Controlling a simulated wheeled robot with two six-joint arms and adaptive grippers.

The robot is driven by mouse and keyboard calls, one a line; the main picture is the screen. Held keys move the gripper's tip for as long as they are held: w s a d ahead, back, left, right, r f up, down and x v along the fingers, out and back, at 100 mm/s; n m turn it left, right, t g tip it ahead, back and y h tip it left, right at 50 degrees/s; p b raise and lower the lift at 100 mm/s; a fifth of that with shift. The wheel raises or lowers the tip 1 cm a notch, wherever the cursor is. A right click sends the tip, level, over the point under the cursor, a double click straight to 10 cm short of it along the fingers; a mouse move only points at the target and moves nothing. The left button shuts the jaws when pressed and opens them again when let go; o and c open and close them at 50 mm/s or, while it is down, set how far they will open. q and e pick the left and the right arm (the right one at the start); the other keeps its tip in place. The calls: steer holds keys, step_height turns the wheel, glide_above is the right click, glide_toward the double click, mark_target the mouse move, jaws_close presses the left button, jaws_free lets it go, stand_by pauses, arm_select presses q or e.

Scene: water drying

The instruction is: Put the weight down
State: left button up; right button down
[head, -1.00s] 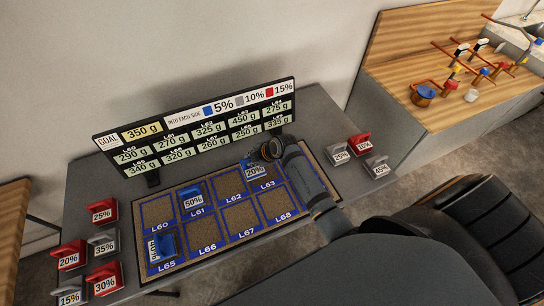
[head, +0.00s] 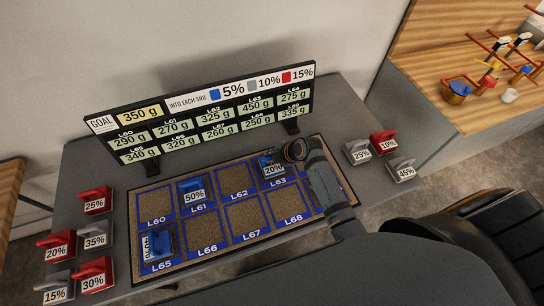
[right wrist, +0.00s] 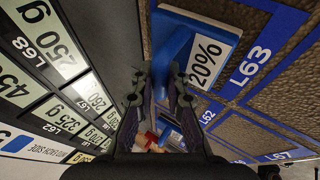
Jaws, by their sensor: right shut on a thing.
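The blue 20% weight (head: 271,168) is at the far edge of cell L63 on the cork board (head: 239,216); I cannot tell whether its base touches the board. My right gripper (head: 291,152) is at the weight's far right side, shut on it. In the right wrist view, the same weight (right wrist: 215,50) shows its label and blue handle close to the fingertips (right wrist: 160,85). A blue 50% weight (head: 193,191) sits in L61. Another blue weight (head: 161,241), its label turned sideways, sits in L65. My left gripper is not in view.
A display (head: 206,112) with goal 350 g stands behind the board. Red and grey weights stand left of the board, including a red 25% (head: 96,200); others stand right, including a grey 45% (head: 401,169). L60, L62 and L66 to L68 look empty. My arm hides the right-hand cells.

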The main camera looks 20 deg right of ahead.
mark_target(279, 168)
steer(key=c, duration=1.6)
jaws_free()
steer(key=shift+s, duration=0.3)
steer(key=shift+o, duration=1.2)
steer(key=shift+d, duration=0.25)
steer(key=shift+r, duration=0.1)
steer(key=v, duration=0.5)
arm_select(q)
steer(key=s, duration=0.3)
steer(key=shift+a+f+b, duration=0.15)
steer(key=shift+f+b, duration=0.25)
arm_select(e)
steer(key=v, duration=0.7)
steer(key=shift+s, duration=0.1)
